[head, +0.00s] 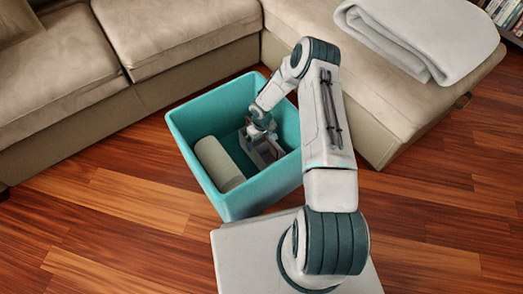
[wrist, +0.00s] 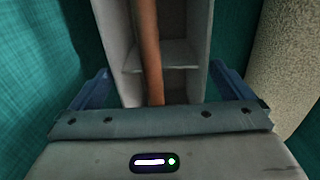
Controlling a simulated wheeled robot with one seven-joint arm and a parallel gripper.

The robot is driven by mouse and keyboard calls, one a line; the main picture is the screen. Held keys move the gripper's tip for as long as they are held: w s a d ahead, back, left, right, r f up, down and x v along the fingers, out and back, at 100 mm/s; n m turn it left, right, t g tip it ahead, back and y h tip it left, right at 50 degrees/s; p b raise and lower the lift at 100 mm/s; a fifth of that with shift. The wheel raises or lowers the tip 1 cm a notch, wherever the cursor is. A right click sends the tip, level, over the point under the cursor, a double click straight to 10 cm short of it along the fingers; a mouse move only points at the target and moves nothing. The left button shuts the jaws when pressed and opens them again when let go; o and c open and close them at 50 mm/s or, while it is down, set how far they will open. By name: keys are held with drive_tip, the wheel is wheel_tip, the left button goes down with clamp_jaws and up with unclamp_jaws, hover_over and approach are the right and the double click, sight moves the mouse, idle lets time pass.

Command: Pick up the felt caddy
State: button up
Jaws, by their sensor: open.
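The felt caddy (head: 268,158) is a light grey, divided box down inside the teal bin, partly covered by my arm. In the wrist view the caddy (wrist: 170,55) is close below, with a brown strap-like handle (wrist: 149,45) running along its middle and a cross divider. My gripper (wrist: 163,88) is open, with one blue finger to the left of the caddy and one to the right. The caddy's near end is hidden by the gripper body. I cannot tell whether the fingers touch it.
The teal bin (head: 190,150) has tall walls around my gripper. A beige roll (head: 217,163) lies in it to the left of the caddy and shows at the right in the wrist view (wrist: 285,60). A beige sofa (head: 170,60) stands behind; wood floor (head: 100,230) is clear.

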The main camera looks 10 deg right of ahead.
drive_tip(key=shift+f, duration=0.1)
drive_tip(key=c, duration=1.2)
